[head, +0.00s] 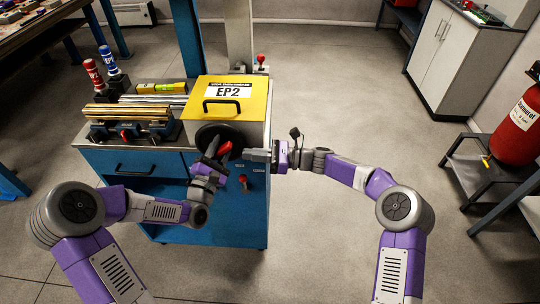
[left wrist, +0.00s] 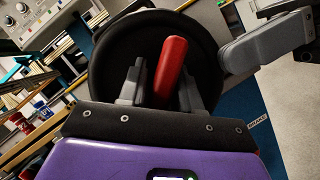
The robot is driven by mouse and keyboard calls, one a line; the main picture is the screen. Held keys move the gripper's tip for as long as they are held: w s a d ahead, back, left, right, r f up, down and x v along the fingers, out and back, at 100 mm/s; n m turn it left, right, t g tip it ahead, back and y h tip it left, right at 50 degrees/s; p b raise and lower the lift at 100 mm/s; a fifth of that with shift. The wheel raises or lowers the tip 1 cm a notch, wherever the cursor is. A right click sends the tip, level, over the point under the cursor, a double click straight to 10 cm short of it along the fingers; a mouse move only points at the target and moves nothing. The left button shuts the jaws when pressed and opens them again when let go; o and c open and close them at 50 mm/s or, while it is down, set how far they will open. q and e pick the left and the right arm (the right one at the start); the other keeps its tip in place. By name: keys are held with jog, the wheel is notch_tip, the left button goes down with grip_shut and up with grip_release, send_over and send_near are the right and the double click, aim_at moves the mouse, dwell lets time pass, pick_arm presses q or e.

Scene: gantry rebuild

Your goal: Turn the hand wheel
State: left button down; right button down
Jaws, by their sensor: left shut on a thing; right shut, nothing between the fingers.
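The black hand wheel (head: 207,134) is on the front of a box with a yellow top labelled EP2 (head: 250,88). Its red handle (head: 225,149) sticks out toward me. In the left wrist view the wheel (left wrist: 112,45) fills the upper middle and the red handle (left wrist: 171,62) stands between my fingers. My left gripper (head: 215,152) is shut on the red handle. My right gripper (head: 250,155) is shut and empty at the wheel's right side. Its grey fingers (left wrist: 262,45) reach close to the rim in the left wrist view; I cannot tell whether they touch.
The box stands on a blue cabinet (head: 173,209). Left of the box are metal bars (head: 130,111), a yellow level (head: 160,87) and red and blue bottle-like items (head: 94,76). A red extinguisher (head: 514,135) stands far right. The floor right of the cabinet is clear.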

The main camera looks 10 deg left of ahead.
aim_at(232, 143)
pick_arm(q)
jog(key=shift+r, duration=0.2)
pick_arm(e)
jog(key=a+r, duration=0.2)
jog(key=r, duration=0.1)
pick_arm(q)
jog(key=shift+d, duration=0.2)
pick_arm(e)
jog(key=shift+s+a+r, duration=0.1)
jog(key=shift+a+r, duration=0.25)
jog(key=shift+r, duration=0.3)
pick_arm(q)
jog(key=c, duration=1)
grip_release()
jog(key=shift+c, duration=0.2)
jog(key=shift+a, duration=0.1)
jog(key=shift+s+a+f, duration=0.1)
pick_arm(e)
jog(key=shift+f, duration=0.1)
